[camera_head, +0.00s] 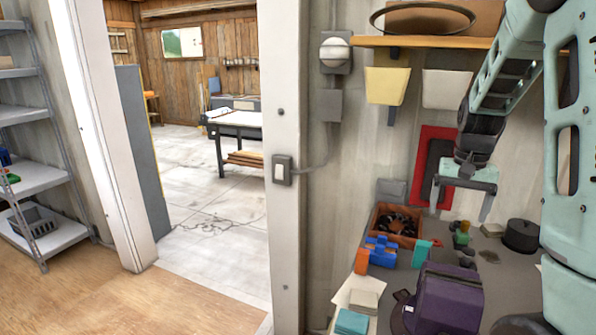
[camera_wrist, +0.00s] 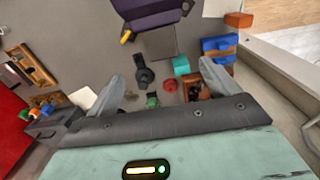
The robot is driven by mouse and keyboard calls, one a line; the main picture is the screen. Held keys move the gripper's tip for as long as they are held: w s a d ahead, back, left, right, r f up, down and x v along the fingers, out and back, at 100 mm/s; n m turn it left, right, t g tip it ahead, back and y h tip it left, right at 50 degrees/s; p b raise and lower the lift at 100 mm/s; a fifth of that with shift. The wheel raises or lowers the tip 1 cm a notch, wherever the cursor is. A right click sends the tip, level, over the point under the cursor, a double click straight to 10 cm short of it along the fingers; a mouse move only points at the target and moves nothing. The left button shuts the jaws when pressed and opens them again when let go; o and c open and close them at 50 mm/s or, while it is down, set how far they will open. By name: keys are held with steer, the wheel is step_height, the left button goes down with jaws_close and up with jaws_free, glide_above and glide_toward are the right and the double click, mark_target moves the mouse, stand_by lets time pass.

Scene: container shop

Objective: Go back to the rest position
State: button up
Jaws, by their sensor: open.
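My gripper (camera_head: 463,200) is open and empty. In the head view it hangs in the air above the back part of the workbench (camera_head: 505,270), in front of the wall with the red frame (camera_head: 422,185). My pale green arm comes in from the right edge. In the wrist view the two fingers of my gripper (camera_wrist: 160,85) are spread wide over the bench top, with nothing between them held. Small items lie below the fingers, among them a black round-ended object (camera_wrist: 145,75) and a teal block (camera_wrist: 181,65).
A purple case (camera_head: 447,298), an orange-brown tray (camera_head: 385,236), blue blocks (camera_head: 381,251) and a black round container (camera_head: 521,236) crowd the bench. A shelf (camera_head: 430,42) juts out above. A doorway opens at left, beside a metal rack (camera_head: 40,180). The wooden floor (camera_head: 190,305) is clear.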

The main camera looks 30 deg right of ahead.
steer(key=w+a+f+n+b, duration=0.1)
steer(key=a+n, duration=0.2)
steer(key=a, duration=0.6)
steer(key=w+a+f+n+y+b, duration=0.1)
steer(key=a+n, duration=0.1)
steer(key=a, duration=0.6)
steer(key=w+a+f+n+b, duration=0.1)
steer(key=a+f+n+b, duration=0.15)
steer(key=a, duration=0.65)
steer(key=s+a+f+n+b, duration=0.2)
steer(key=s+a+n, duration=0.8)
steer(key=s+a, duration=0.6)
steer(key=a+f, duration=0.1)
steer(key=a, duration=0.2)
steer(key=shift+s+f, duration=0.2)
steer(key=shift+s, duration=0.1)
steer(key=shift+d, duration=0.1)
